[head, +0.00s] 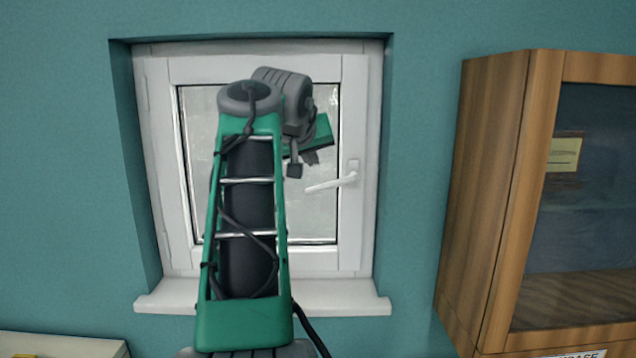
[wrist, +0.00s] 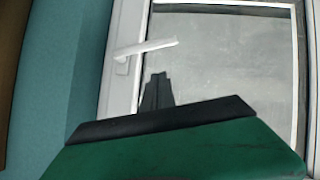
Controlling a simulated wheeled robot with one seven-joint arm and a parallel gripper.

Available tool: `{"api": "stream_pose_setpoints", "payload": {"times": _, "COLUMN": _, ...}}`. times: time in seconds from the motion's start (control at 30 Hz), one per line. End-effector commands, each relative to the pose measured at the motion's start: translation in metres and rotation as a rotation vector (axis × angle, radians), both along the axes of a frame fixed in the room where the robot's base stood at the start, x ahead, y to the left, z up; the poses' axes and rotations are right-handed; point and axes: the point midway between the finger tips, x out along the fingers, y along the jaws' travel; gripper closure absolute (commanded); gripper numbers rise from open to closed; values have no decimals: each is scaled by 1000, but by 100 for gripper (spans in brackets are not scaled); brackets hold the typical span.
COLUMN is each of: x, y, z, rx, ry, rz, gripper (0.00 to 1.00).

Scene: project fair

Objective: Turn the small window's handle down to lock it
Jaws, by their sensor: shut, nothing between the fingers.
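The small white window (head: 355,120) is set in a teal wall recess, and its sash looks closed. Its white handle (head: 330,183) is on the right side of the sash and points left, tipped slightly down at its free end. The handle also shows in the wrist view (wrist: 148,47), its lever pointing right. My gripper (head: 311,158) is shut and empty, in front of the glass. It appears just above the handle's lever in the head view. In the wrist view its dark fingertips (wrist: 157,78) show below the lever, with a gap between. I see no contact.
A wooden cabinet (head: 490,190) with a glass front stands to the right of the window. The white sill (head: 345,298) juts out below. The recess walls edge the window on both sides. Bare wall (head: 420,150) lies between window and cabinet.

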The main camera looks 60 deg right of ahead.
Motion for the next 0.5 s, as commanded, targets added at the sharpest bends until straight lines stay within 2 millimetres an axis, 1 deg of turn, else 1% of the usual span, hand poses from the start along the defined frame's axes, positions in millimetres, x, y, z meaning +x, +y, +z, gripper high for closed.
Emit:
{"api": "stream_pose_setpoints", "payload": {"times": 0.03, "x": 1, "y": -10, "z": -8, "rx": 1, "ry": 2, "rz": -4, "gripper": 100}}
{"api": "stream_pose_setpoints", "payload": {"times": 0.1, "x": 5, "y": -22, "z": -15, "rx": 2, "ry": 2, "rz": -2, "gripper": 100}}
{"api": "stream_pose_setpoints", "payload": {"times": 0.2, "x": 1, "y": -27, "z": -35, "rx": 0, "ry": 1, "rz": -2, "gripper": 100}}
{"api": "stream_pose_setpoints", "payload": {"times": 0.3, "x": 0, "y": -31, "z": -45, "rx": -1, "ry": 2, "rz": -1, "gripper": 100}}
{"api": "stream_pose_setpoints", "payload": {"times": 0.4, "x": -1, "y": -32, "z": -50, "rx": -1, "ry": 0, "rz": -1, "gripper": 100}}
{"api": "stream_pose_setpoints", "payload": {"times": 0.5, "x": -1, "y": -33, "z": -51, "rx": -2, "ry": 0, "rz": 1, "gripper": 100}}
